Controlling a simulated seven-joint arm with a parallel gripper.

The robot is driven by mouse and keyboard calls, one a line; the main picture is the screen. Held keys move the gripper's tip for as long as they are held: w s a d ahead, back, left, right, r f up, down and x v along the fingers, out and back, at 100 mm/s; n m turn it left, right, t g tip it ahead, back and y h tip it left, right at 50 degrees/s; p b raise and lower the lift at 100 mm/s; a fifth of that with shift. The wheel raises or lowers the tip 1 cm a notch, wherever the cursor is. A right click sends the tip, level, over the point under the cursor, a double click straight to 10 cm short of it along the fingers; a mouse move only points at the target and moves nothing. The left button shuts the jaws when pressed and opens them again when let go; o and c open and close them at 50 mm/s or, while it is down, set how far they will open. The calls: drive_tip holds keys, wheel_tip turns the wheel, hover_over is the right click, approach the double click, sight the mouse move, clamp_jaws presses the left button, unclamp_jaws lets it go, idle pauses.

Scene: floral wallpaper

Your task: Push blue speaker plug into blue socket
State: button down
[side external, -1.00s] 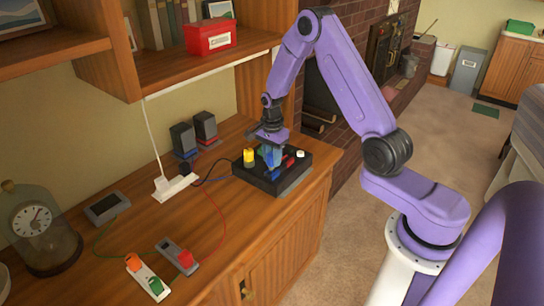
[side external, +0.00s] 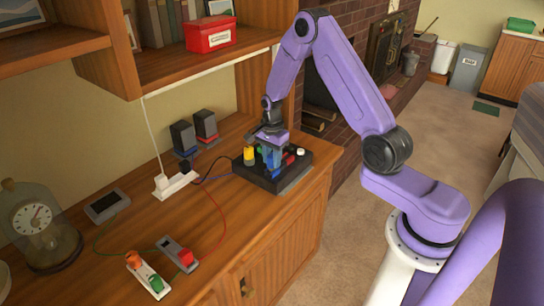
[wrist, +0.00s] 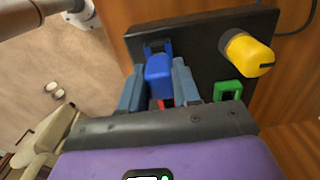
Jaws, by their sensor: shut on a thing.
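My gripper (wrist: 158,82) is shut on the blue plug (wrist: 159,72), with one grey-blue finger on each side of it. The plug lies at the blue socket (wrist: 154,46) on the black panel; the socket's rim shows just beyond the plug. I cannot tell how deep the plug sits. In the side view my gripper (side external: 270,154) is low over the black box (side external: 253,182), and its fingers largely hide the plug.
A white power strip (side external: 176,185) and two small speakers (side external: 194,133) are left of the box. A shelf (side external: 165,66) hangs above the desk.

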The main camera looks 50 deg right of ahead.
drive_tip(key=shift+f, duration=0.55)
drive_tip(key=c, duration=0.7)
unclamp_jaws()
drive_tip(key=shift+c, duration=0.2)
wheel_tip(320, 180, up, 17)
drive_tip(key=shift+r, duration=0.2)
